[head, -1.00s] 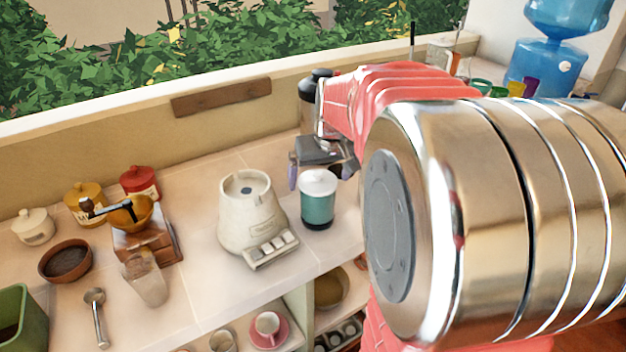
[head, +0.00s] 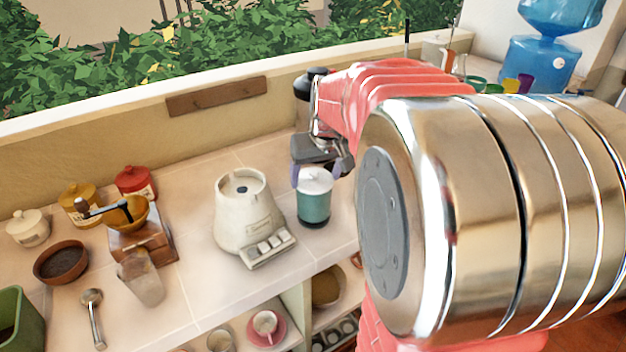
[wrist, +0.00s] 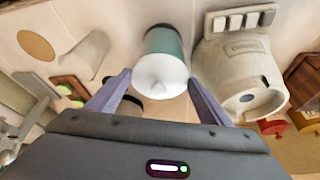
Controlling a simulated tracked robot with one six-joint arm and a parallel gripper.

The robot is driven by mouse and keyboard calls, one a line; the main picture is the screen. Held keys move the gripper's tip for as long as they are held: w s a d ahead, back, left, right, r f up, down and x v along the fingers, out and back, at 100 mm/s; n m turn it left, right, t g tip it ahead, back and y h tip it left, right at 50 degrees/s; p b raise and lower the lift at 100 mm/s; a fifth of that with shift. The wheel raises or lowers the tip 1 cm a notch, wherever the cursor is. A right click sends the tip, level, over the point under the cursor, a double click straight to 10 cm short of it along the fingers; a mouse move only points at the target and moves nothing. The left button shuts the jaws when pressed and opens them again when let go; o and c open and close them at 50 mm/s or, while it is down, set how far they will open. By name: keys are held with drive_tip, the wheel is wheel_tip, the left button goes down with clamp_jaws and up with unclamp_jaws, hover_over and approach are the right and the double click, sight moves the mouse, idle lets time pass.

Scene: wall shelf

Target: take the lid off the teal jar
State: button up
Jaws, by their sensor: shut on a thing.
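The teal jar (head: 314,208) stands upright on the counter with its white lid (head: 315,183) on top. In the wrist view the white lid (wrist: 160,75) faces me, and the teal body (wrist: 164,42) shows beyond it. My gripper (head: 315,178) is at the lid, with one purple finger on each side. In the wrist view my gripper (wrist: 160,80) is shut on the lid. I see no gap between the lid and the jar. My arm hides the counter to the right of the jar.
A cream blender base (head: 245,215) stands close to the left of the jar. Farther left are a coffee grinder (head: 140,240), a glass (head: 142,280), a spoon (head: 93,315) and several small pots. The counter's front edge is near, with open shelves below.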

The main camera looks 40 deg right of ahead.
sight(317, 183)
drive_tip(key=shift+r, duration=0.1)
wheel_tip(317, 183, up, 10)
idle(0.6)
drive_tip(key=shift+s, duration=0.1)
idle(0.4)
